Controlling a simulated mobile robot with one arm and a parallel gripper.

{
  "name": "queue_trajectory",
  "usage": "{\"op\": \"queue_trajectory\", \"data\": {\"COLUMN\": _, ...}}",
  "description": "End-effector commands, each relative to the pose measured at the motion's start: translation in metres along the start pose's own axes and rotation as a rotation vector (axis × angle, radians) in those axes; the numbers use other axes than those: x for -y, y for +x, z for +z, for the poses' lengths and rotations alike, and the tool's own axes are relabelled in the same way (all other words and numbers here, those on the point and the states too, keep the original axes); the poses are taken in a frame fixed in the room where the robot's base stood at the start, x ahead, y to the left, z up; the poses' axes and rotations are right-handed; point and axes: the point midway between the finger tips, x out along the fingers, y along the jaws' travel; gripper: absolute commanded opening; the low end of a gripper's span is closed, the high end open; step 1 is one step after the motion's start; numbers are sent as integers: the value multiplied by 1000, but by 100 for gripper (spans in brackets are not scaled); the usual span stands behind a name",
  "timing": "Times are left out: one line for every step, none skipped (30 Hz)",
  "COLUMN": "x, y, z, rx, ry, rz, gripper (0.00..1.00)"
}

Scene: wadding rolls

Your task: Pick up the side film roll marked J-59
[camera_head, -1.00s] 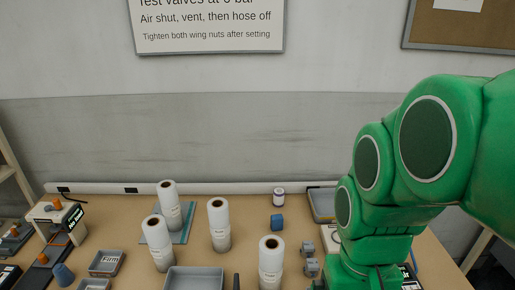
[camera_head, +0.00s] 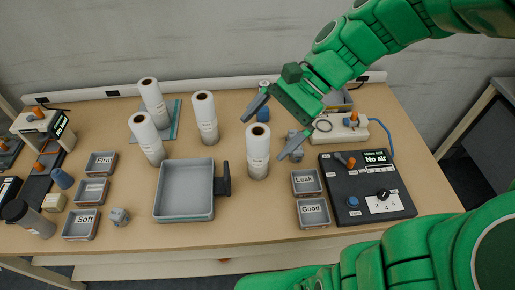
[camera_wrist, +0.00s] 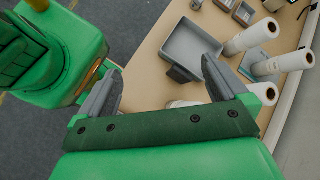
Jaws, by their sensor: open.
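Several upright white film rolls with small labels stand on the table: one at back left (camera_head: 153,100), one at front left (camera_head: 147,138), one in the middle (camera_head: 205,117) and one at front right (camera_head: 258,152). The label print is too small to read, so I cannot tell which is J-59. My gripper (camera_head: 265,139) is open and empty, its fingers either side of the front-right roll's top in the picture. I cannot tell its height above that roll. In the wrist view my gripper (camera_wrist: 163,65) shows open, and a white roll (camera_wrist: 184,103) is mostly hidden behind it.
A grey tray (camera_head: 184,216) with a dark handle lies left of the front-right roll. The bins marked Leak (camera_head: 306,193) and Good (camera_head: 313,224) and a black valve panel (camera_head: 340,218) are to the right. The back-left roll stands on a blue-grey plate (camera_head: 174,122).

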Motion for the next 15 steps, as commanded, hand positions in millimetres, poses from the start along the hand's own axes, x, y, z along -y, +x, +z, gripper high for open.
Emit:
{"op": "queue_trajectory", "data": {"x": 8, "y": -3, "z": -7, "rx": 32, "ry": 48, "rz": -37, "gripper": 100}}
{"op": "queue_trajectory", "data": {"x": 12, "y": -4, "z": -11, "rx": 51, "ry": 78, "rz": -57, "gripper": 100}}
{"op": "queue_trajectory", "data": {"x": 18, "y": -7, "z": -16, "rx": 74, "ry": 116, "rz": -83, "gripper": 100}}
{"op": "queue_trajectory", "data": {"x": 22, "y": -9, "z": -19, "rx": 92, "ry": 145, "rz": -104, "gripper": 100}}
{"op": "queue_trajectory", "data": {"x": 27, "y": -12, "z": -23, "rx": 111, "ry": 174, "rz": -125, "gripper": 100}}
{"op": "queue_trajectory", "data": {"x": 32, "y": -15, "z": -29, "rx": 134, "ry": 214, "rz": -152, "gripper": 100}}
{"op": "queue_trajectory", "data": {"x": 36, "y": -18, "z": -34, "rx": 153, "ry": 244, "rz": -173, "gripper": 100}}
{"op": "queue_trajectory", "data": {"x": 40, "y": -20, "z": -39, "rx": 173, "ry": 274, "rz": -192, "gripper": 100}}
{"op": "queue_trajectory", "data": {"x": 45, "y": -25, "z": -45, "rx": 198, "ry": 313, "rz": -218, "gripper": 100}}
{"op": "queue_trajectory", "data": {"x": 48, "y": -28, "z": -49, "rx": 215, "ry": 339, "rz": -238, "gripper": 100}}
{"op": "queue_trajectory", "data": {"x": 51, "y": -31, "z": -54, "rx": 231, "ry": 366, "rz": -255, "gripper": 100}}
{"op": "queue_trajectory", "data": {"x": 54, "y": -34, "z": -60, "rx": 253, "ry": 400, "rz": -275, "gripper": 100}}
{"op": "queue_trajectory", "data": {"x": 56, "y": -37, "z": -64, "rx": 269, "ry": 422, "rz": -290, "gripper": 100}}
{"op": "queue_trajectory", "data": {"x": 58, "y": -39, "z": -68, "rx": 285, "ry": 445, "rz": -303, "gripper": 100}}
{"op": "queue_trajectory", "data": {"x": 61, "y": -42, "z": -73, "rx": 304, "ry": 472, "rz": -320, "gripper": 100}}
